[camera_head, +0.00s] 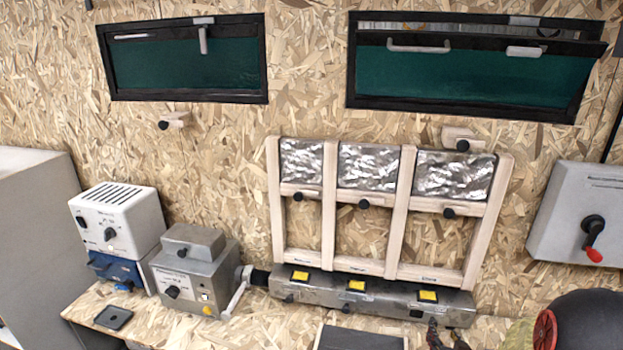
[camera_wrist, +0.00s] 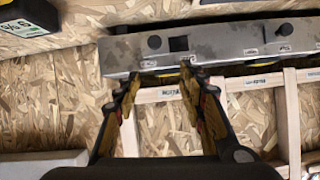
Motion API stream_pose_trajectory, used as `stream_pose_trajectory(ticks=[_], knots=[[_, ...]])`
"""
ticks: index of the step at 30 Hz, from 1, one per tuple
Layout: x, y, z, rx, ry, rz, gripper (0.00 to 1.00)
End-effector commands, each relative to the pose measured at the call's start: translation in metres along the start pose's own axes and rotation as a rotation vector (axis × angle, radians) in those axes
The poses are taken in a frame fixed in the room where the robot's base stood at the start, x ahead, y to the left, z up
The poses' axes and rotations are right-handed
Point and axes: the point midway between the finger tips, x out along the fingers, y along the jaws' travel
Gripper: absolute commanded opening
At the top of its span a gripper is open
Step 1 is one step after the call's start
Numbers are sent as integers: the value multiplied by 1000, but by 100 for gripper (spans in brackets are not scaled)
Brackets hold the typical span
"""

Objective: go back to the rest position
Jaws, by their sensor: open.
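My gripper (camera_head: 447,335) shows at the bottom edge of the head view, right of the middle. Its dark fingers are just in front of the right end of the long metal box (camera_head: 387,300). In the wrist view my gripper (camera_wrist: 160,80) is open, with nothing between its two fingers. The metal box (camera_wrist: 215,45) also spans the top of the wrist view, close to the fingertips. I cannot tell whether the fingertips touch it. Most of my arm is out of view.
A wooden frame (camera_head: 329,210) with silvery panels stands behind the metal box. Grey and white machines (camera_head: 193,270) stand on the left bench (camera_head: 150,325). A grey switch box (camera_head: 575,215) with a red-tipped handle is at right. Two dark green windows (camera_head: 185,62) are above.

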Motion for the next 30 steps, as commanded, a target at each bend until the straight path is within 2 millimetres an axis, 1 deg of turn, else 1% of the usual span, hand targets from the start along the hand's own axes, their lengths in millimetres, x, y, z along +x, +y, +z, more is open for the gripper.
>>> stream_pose_trajectory(ticks=[1, 2, 4, 5, 6, 8, 9, 11, 12, 14, 15, 17, 18, 20, 21, 22, 24, 27, 30], knots=[[-10, -13, -24, -28, -18, 3, 41], [-17, -19, -34, -43, -38, 8, 41], [-36, -34, -53, -73, -87, 17, 41], [-46, -40, -60, -85, -109, 20, 41], [-60, -49, -69, -99, -139, 23, 41], [-84, -62, -80, -117, -182, 25, 41], [-101, -71, -86, -127, -210, 24, 41], [-129, -85, -93, -143, -254, 20, 41], [-150, -93, -96, -152, -283, 14, 41], [-182, -106, -97, -165, -327, 2, 41], [-204, -114, -97, -174, -358, -7, 41], [-238, -125, -94, -188, -403, -26, 41], [-260, -131, -91, -196, -432, -40, 41], [-292, -138, -83, -209, -475, -62, 41], [-311, -142, -78, -218, -500, -77, 41], [-324, -145, -74, -224, -519, -87, 41], [-349, -148, -66, -238, -555, -108, 41], [-373, -151, -57, -250, -589, -129, 41], [-383, -152, -52, -256, -607, -137, 41]])
